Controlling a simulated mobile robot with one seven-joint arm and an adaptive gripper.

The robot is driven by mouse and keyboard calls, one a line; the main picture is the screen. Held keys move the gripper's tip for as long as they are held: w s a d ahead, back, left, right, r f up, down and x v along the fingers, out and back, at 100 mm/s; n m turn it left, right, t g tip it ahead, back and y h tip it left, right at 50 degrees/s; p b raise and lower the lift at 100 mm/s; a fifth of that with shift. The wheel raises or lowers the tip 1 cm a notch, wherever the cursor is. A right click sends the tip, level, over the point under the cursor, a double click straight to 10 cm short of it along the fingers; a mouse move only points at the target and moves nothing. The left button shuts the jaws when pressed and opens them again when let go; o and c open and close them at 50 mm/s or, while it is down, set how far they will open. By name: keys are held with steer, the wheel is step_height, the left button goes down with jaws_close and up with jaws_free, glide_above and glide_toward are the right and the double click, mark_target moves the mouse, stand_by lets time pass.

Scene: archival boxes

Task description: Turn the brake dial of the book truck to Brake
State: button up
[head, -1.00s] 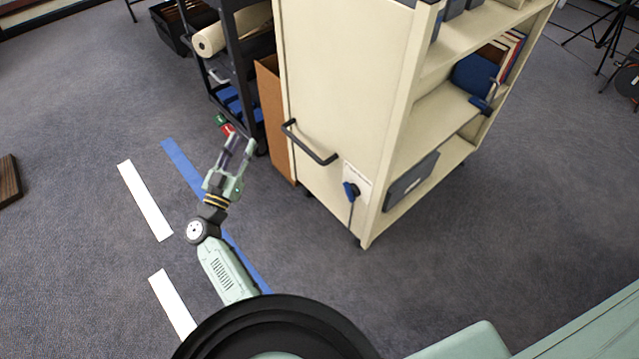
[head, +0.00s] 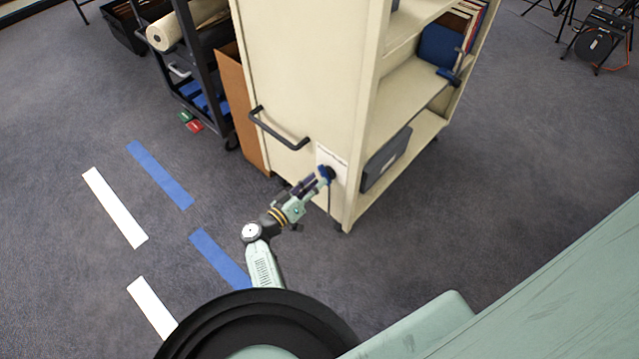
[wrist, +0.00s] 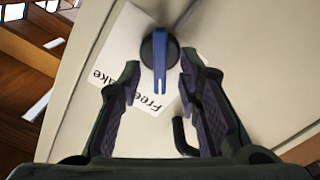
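The cream book truck (head: 300,75) stands ahead with its end panel towards me. The brake dial (head: 327,173) is low on that panel, on a white label. In the wrist view the dial (wrist: 160,50) is a dark round knob with a blue lever. The label (wrist: 125,60) shows upside down with "Free" and part of a word ending in "ake". My gripper (head: 318,182) is at the dial in the head view. In the wrist view my gripper (wrist: 162,88) is open, its fingers on either side of the lever with gaps; I cannot see contact.
A black handle (head: 278,130) sticks out of the end panel, up and left of the dial. A dark cart (head: 195,65) and a brown board (head: 240,110) stand left of the truck. Blue and white floor strips (head: 115,205) lie to the left.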

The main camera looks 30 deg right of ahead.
mark_target(326, 174)
steer(key=shift+b+x, duration=0.35)
steer(key=shift+x, duration=0.75)
steer(key=shift+c, duration=0.6)
jaws_close()
